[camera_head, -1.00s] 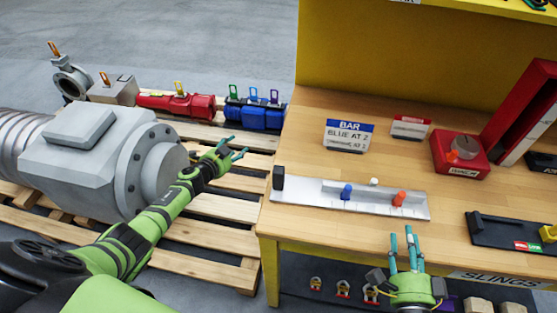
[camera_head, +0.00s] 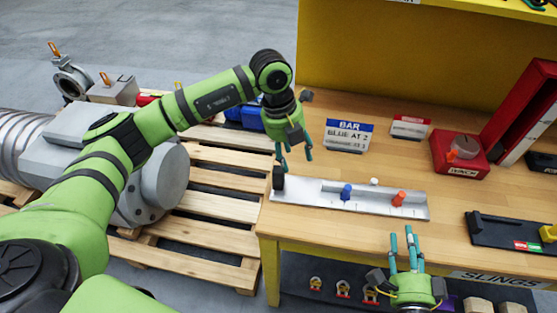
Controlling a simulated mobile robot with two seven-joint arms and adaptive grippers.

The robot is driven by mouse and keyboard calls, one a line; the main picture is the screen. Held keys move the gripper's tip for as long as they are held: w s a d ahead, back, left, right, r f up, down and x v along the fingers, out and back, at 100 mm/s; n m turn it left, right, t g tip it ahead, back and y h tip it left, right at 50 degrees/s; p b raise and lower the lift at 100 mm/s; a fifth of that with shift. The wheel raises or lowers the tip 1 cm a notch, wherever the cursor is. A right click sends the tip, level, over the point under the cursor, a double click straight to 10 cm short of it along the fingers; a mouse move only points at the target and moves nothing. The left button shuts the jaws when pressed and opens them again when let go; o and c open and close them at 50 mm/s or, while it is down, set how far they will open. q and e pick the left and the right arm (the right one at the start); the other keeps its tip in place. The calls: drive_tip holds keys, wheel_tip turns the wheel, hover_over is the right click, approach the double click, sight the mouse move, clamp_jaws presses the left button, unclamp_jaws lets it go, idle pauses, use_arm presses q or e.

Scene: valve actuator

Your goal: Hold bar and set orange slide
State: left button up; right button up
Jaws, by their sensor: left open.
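The bar (camera_head: 325,203) is a flat grey metal plate with a raised rail, lying on the wooden bench near its front edge. A black block (camera_head: 278,178) stands at its left end. A blue slide (camera_head: 346,192) sits near the middle of the rail, and an orange slide (camera_head: 399,198) sits near the right end. A small white peg (camera_head: 374,181) is behind them. My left gripper (camera_head: 294,162) is open and points down, just above and behind the black block. My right gripper (camera_head: 403,240) is in front of the bench edge, fingers up; its two fingers stand apart, holding nothing visible.
A sign (camera_head: 348,136) reads BAR, BLUE AT 2, with a smaller line I cannot read clearly. A red box with a knob (camera_head: 460,155) and a black tray (camera_head: 510,235) stand to the right. Pallets (camera_head: 215,208) with grey machinery lie left of the bench.

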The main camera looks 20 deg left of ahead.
sight(279, 180)
use_arm(q)
drive_tip(key=s+a+f+y, duration=0.1)
drive_tip(key=s+a+y, duration=0.1)
drive_tip(key=shift+s+a+f+g+y, duration=0.2)
drive_tip(key=shift+a+f+g+y, duration=0.1)
drive_tip(key=shift+a+f, duration=0.1)
drive_tip(key=shift+m, duration=0.3)
wheel_tip(279, 180, down, 6)
drive_tip(key=shift+r, duration=0.25)
drive_tip(key=shift+d+f, duration=0.1)
drive_tip(key=shift+f, duration=0.55)
clamp_jaws()
drive_tip(key=shift+o, duration=0.7)
unclamp_jaws()
